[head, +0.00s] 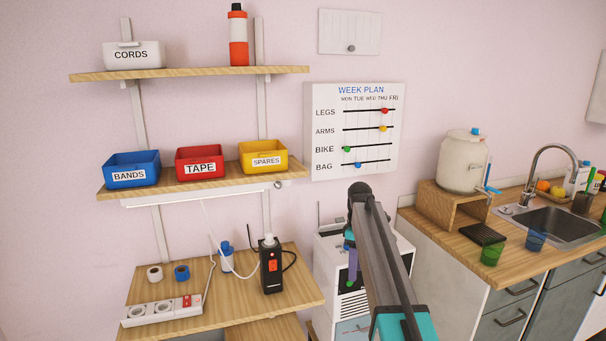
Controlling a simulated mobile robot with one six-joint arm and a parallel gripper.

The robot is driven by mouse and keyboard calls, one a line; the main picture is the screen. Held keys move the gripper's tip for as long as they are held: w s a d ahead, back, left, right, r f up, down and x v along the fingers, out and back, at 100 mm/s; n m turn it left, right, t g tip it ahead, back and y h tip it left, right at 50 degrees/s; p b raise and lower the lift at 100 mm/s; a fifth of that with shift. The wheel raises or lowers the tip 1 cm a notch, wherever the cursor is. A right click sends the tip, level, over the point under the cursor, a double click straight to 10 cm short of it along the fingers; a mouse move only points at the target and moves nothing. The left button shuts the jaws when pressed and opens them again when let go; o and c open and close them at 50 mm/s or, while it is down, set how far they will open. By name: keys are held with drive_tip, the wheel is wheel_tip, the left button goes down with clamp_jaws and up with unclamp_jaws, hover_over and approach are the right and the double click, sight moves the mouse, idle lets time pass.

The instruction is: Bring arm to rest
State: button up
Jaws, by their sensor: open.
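My arm rises from the bottom right of the head view, with its dark elbow in front of the white cabinet's top. My gripper (351,272) hangs below the elbow, just left of the arm's grey link, and shows as a small, narrow purple part. It is open, and I see nothing held in it. It appears in front of the white cabinet (326,262). The arm's link hides part of the cabinet, and the gap between the fingertips is too small to make out.
A wooden desk (236,311) at lower left holds a black power unit (271,268), a power strip (163,312) and tape rolls. Shelves above carry labelled bins (201,165). A week plan board (352,130) hangs behind the arm. A sink counter (455,232) stands right.

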drive_tip(key=s+f+g, duration=0.1)
drive_tip(key=s+f, duration=0.7)
drive_tip(key=f, duration=0.3)
drive_tip(key=s+f+m+g, duration=0.1)
drive_tip(key=s+f+g, duration=0.1)
drive_tip(key=s+f, duration=0.7)
drive_tip(key=s+f+g, duration=0.1)
drive_tip(key=s+f, duration=0.5)
drive_tip(key=f, duration=0.7)
drive_tip(key=s+f+m, duration=0.4)
drive_tip(key=s, duration=0.6)
drive_tip(key=s+f+m, duration=0.4)
drive_tip(key=s+f, duration=0.1)
drive_tip(key=s, duration=0.6)
drive_tip(key=s+f+m, duration=0.3)
drive_tip(key=s+f, duration=0.1)
drive_tip(key=s, duration=0.6)
drive_tip(key=shift+s+f+m, duration=0.15)
drive_tip(key=shift+f+m, duration=0.15)
drive_tip(key=shift+m, duration=0.1)
